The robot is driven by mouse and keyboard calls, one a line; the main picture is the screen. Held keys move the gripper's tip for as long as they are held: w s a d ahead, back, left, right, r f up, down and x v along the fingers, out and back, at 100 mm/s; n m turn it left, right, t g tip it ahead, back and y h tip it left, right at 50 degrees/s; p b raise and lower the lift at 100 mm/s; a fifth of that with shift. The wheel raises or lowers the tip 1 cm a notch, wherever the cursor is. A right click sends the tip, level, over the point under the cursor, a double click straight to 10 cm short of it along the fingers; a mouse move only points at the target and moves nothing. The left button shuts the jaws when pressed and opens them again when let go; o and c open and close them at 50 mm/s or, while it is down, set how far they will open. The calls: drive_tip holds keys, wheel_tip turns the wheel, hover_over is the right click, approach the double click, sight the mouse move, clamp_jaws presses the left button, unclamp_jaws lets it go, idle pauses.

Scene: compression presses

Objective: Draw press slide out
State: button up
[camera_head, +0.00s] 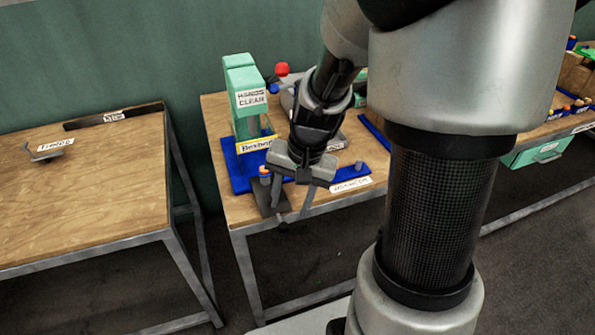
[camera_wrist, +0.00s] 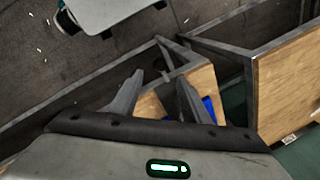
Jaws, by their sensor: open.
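The green press (camera_head: 243,92), with a "HANDS CLEAR" sign, stands on a blue base (camera_head: 238,168) at the left of the middle table. Its dark grey slide (camera_head: 268,200) sticks out at the front, past the table edge, with a small dark knob (camera_head: 282,226) at its end. A small orange and blue piece (camera_head: 265,172) sits on the slide. My gripper (camera_head: 291,211) is open, pointing down over the slide's front end, fingers apart. In the wrist view my gripper (camera_wrist: 160,80) also shows open. I cannot tell whether a finger touches the slide or knob.
A wooden table (camera_head: 80,190) with a small labelled grey fixture (camera_head: 46,150) stands at the left, with a gap between the tables. A red knob (camera_head: 282,69) is behind the press. A green drawer (camera_head: 535,153) hangs under the right table.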

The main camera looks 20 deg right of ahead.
wheel_tip(320, 180, up, 9)
drive_tip(key=s+d+p, duration=0.1)
drive_tip(key=shift+d, duration=0.2)
drive_tip(key=s+a+r+n+t+h+p, duration=0.1)
drive_tip(key=s+r+n+t+p, duration=0.1)
drive_tip(key=s+r, duration=0.3)
drive_tip(key=s+a+r+n+t+p, duration=0.2)
drive_tip(key=s+r+n+p, duration=0.2)
drive_tip(key=r, duration=0.9)
drive_tip(key=shift+s+n+h+p, duration=0.4)
drive_tip(key=shift+s+p, duration=0.2)
drive_tip(key=shift+s, duration=0.15)
drive_tip(key=c, duration=0.3)
